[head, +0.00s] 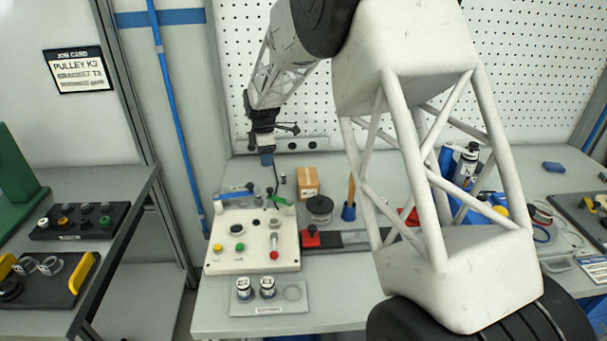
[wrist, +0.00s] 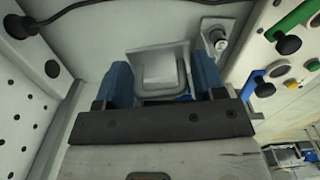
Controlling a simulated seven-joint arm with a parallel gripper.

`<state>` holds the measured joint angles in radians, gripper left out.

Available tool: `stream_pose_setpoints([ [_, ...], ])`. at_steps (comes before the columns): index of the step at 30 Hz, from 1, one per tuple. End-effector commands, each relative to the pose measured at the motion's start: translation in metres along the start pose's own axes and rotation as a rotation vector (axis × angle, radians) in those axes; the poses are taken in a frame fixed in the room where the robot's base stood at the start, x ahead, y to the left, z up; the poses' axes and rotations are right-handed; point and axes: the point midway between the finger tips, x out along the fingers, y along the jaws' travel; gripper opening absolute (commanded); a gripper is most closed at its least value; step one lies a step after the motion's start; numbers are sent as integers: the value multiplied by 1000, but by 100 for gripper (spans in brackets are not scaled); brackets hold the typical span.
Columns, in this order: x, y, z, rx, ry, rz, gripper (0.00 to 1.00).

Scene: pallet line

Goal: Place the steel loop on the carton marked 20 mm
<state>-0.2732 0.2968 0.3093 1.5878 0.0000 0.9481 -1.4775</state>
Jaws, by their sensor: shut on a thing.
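My gripper (head: 267,160) is above the back of the bench, left of a brown carton (head: 308,182). In the wrist view its blue fingers (wrist: 163,78) are shut on a pale grey metal piece, which looks like the steel loop (wrist: 160,88). The loop shows a squarish plate and a rounded frame between the fingers. In the head view the loop is too small to make out. The carton stands on the bench with a small pale label low on its front. The label's writing is too small to read, and the carton cannot be made out in the wrist view.
A white control panel (head: 228,262) with levers and buttons stands in front of my gripper. A dark round weight (head: 320,207) and a blue cup (head: 348,212) are right of the carton's front. A grey tray (head: 272,308) holds two jars. The pegboard (head: 250,60) closes off the back.

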Motion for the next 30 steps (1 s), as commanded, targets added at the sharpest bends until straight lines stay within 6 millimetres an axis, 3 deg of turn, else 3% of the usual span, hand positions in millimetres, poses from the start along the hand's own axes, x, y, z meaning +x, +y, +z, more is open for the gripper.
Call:
stream_pose_setpoints([
  [15, -15, -94, 61, 81, 0, 1, 37],
  [30, -18, -191, 106, 158, 0, 0, 37],
])
